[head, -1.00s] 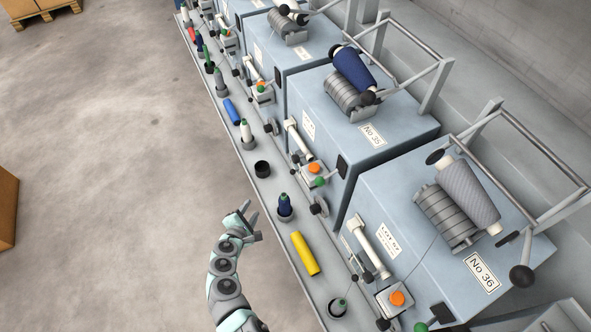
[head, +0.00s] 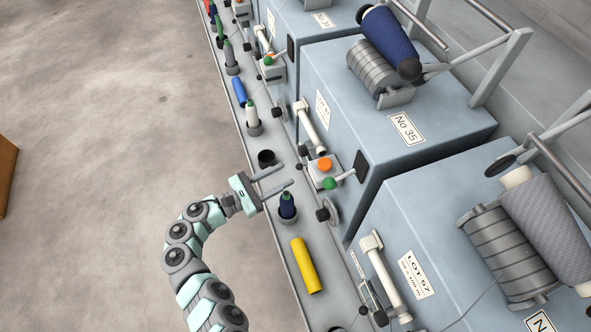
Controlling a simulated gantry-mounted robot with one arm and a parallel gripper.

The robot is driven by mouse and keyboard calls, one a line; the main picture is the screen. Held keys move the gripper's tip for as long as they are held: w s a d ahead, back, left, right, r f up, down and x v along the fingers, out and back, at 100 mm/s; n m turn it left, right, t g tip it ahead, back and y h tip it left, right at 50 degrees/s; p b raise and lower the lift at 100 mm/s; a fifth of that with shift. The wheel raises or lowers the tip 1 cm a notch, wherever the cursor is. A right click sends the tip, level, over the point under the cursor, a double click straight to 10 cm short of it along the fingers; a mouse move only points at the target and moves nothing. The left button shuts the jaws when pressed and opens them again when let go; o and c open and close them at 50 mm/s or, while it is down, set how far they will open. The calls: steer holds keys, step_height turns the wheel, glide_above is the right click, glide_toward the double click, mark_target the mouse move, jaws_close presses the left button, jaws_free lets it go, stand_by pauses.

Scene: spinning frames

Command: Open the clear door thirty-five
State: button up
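The machine labelled No 35 (head: 406,127) is a blue-grey box right of centre in the head view. On its front side are a white cylindrical bar (head: 312,128), an orange button (head: 324,164) and a green knob (head: 330,183) on a thin lever with a black paddle (head: 362,166). I cannot make out a clear door panel distinctly. My gripper (head: 287,174) is open and empty, its two fingers apart and pointing right toward this front side. It is over the ledge, between an empty black cup and a dark blue bobbin, left of the button. It appears apart from the machine.
The narrow ledge (head: 276,235) carries an empty black cup (head: 267,157), a dark blue bobbin (head: 287,204) in a cup, a yellow tube (head: 305,266) and a white bobbin (head: 252,116). The machine at lower right (head: 450,225) stands close beside. Open floor (head: 90,180) lies left.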

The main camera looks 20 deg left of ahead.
steer(key=b+x, duration=0.1)
steer(key=x, duration=0.4)
steer(key=shift+w, duration=0.1)
jaws_close()
stand_by(0.3)
stand_by(1.0)
